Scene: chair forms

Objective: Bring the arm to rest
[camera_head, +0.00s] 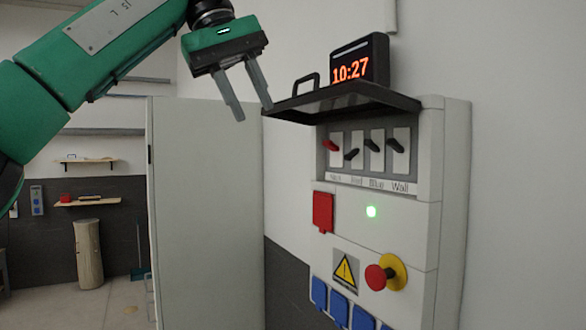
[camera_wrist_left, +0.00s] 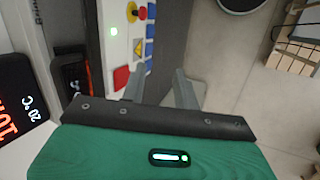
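My left arm (camera_head: 95,55) comes in green from the upper left in the head view. Its left gripper (camera_head: 254,111) hangs in the air with its two grey fingers apart and nothing between them. The fingertips are just left of the raised dark cover (camera_head: 345,98) of the wall control panel (camera_head: 430,190); I cannot tell whether they touch it. In the left wrist view the left gripper (camera_wrist_left: 160,72) also shows its fingers apart and empty, with the panel (camera_wrist_left: 112,50) beyond and to the left. My right gripper is not in view.
Under the cover are several small levers (camera_head: 371,145). A green light (camera_head: 371,211), a red-yellow button (camera_head: 385,273) and blue sockets (camera_head: 338,305) sit lower. A clock (camera_head: 359,62) reads 10:27 behind the cover. A tall pale partition (camera_head: 205,210) stands left of the panel.

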